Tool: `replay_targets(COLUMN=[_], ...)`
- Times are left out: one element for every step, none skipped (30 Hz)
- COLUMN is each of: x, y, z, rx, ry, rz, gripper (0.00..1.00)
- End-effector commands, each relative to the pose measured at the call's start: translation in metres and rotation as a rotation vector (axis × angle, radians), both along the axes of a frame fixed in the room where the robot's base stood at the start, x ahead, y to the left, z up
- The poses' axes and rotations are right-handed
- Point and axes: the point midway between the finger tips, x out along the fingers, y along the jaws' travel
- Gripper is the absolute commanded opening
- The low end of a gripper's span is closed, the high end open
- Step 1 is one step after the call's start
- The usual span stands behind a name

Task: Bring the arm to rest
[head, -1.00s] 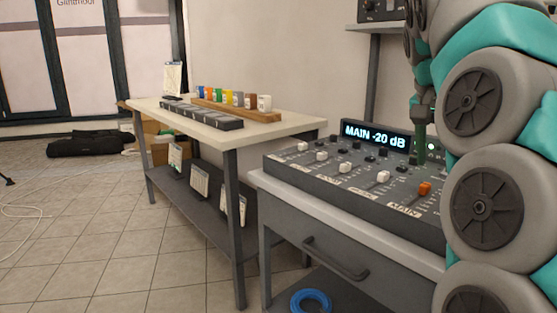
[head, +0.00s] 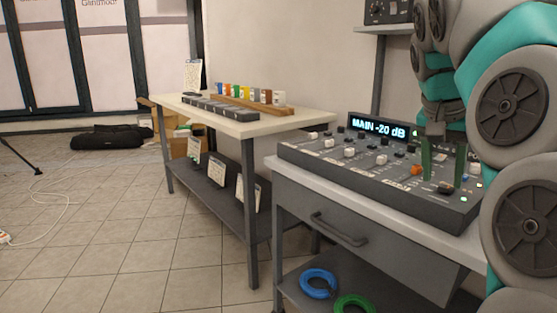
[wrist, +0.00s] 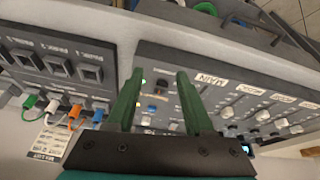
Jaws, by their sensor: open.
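My gripper (head: 441,168) is at the right in the head view, over the right end of the mixing console (head: 470,215). Its two green fingers point down and stand apart with nothing between them. In the wrist view the open fingers (wrist: 158,100) reach over the console's panel, near small lit buttons. Whether the fingertips touch the panel I cannot tell. The console's display (head: 378,128) reads "MAIN -20 dB". An orange fader cap (head: 415,170) sits left of my gripper, beside a row of white fader caps (head: 350,152).
The console stands on a desk with a drawer (head: 340,228); blue (head: 318,283) and green (head: 354,303) cable coils lie below. A patch panel with plugged cables (wrist: 60,65) neighbors the console. A shelf (head: 386,29) hangs above. Open floor lies left.

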Motion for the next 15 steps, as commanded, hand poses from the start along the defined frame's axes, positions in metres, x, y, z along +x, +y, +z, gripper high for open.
replay_targets(x=[-0.003, -0.004, -0.006, -0.008, -0.01, -0.013, -0.016, -0.019, -0.024, -0.029, -0.034, -0.042, -0.048, -0.054, -0.063], y=[0.004, 0.006, 0.009, 0.012, 0.015, 0.019, 0.022, 0.026, 0.031, 0.036, 0.041, 0.047, 0.052, 0.057, 0.063], z=[-0.004, -0.007, -0.011, -0.015, -0.02, -0.025, -0.029, -0.035, -0.042, -0.049, -0.058, -0.068, -0.077, -0.085, -0.097], rx=[-0.002, -0.003, -0.006, -0.007, -0.007, -0.009, -0.01, -0.01, -0.01, -0.009, -0.007, -0.004, 0.0, 0.002, 0.008], ry=[0.009, 0.016, 0.028, 0.038, 0.048, 0.06, 0.07, 0.081, 0.094, 0.109, 0.128, 0.148, 0.164, 0.175, 0.198], rz=[0.022, 0.038, 0.059, 0.075, 0.092, 0.117, 0.137, 0.159, 0.193, 0.217, 0.246, 0.282, 0.311, 0.337, 0.372], gripper=[0.53, 0.53, 0.53, 0.53, 0.53, 0.53, 0.53, 0.53, 0.53, 0.53, 0.53, 0.53, 0.53, 0.53, 0.53])
